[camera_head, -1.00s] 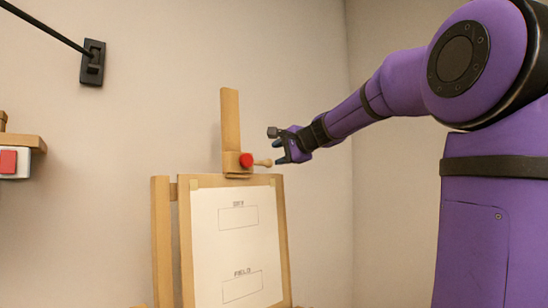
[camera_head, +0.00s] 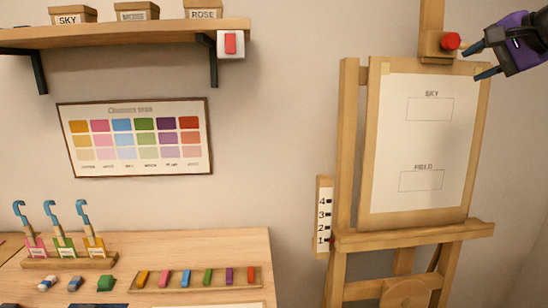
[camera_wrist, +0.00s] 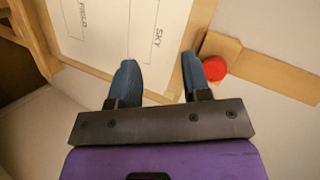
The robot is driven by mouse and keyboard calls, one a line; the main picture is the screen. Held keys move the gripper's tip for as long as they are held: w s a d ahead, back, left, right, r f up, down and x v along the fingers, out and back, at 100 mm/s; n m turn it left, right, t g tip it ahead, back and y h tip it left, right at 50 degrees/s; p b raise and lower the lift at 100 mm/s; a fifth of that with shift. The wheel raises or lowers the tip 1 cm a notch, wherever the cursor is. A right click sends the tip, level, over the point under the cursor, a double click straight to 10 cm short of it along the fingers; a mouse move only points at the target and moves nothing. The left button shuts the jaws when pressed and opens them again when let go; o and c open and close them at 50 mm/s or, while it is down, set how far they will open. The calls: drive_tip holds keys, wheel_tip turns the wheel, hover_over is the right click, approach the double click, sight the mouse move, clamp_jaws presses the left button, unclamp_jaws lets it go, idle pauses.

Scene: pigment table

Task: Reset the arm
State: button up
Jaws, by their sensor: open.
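My gripper (camera_head: 480,60) is open and empty at the upper right of the head view, just right of the easel's top. Its two blue fingertips stand apart, and the upper one is near the red knob (camera_head: 451,41) on the easel's top clamp. In the wrist view my gripper (camera_wrist: 160,80) shows both fingers spread with nothing between them. The red knob (camera_wrist: 214,68) shows there just right of the right finger; I cannot tell whether they touch. Most of my arm is out of the head view.
The easel (camera_head: 350,150) holds a sheet (camera_head: 430,145) marked SKY and FIELD. A numbered strip (camera_head: 324,215) is on its left leg. Left are a shelf (camera_head: 120,37) with labelled boxes, a colour chart (camera_head: 137,137), and a table (camera_head: 190,245) with brushes and a tray of pigment sticks.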

drive_tip(key=s+a+f+n+g+h, duration=0.1)
drive_tip(key=s+a+f+n+g, duration=0.1)
drive_tip(key=s+a+f+n, duration=0.2)
drive_tip(key=s+a+f+n+g+h, duration=0.1)
drive_tip(key=s+a+f+n, duration=0.3)
drive_tip(key=s+f, duration=0.5)
drive_tip(key=s+a+f+n+g+h, duration=0.1)
drive_tip(key=s+a+f+n+g, duration=0.2)
drive_tip(key=s+f, duration=0.4)
drive_tip(key=shift+s+a+n+g, duration=0.4)
drive_tip(key=shift+s+a+n, duration=0.1)
drive_tip(key=shift+s+a, duration=0.45)
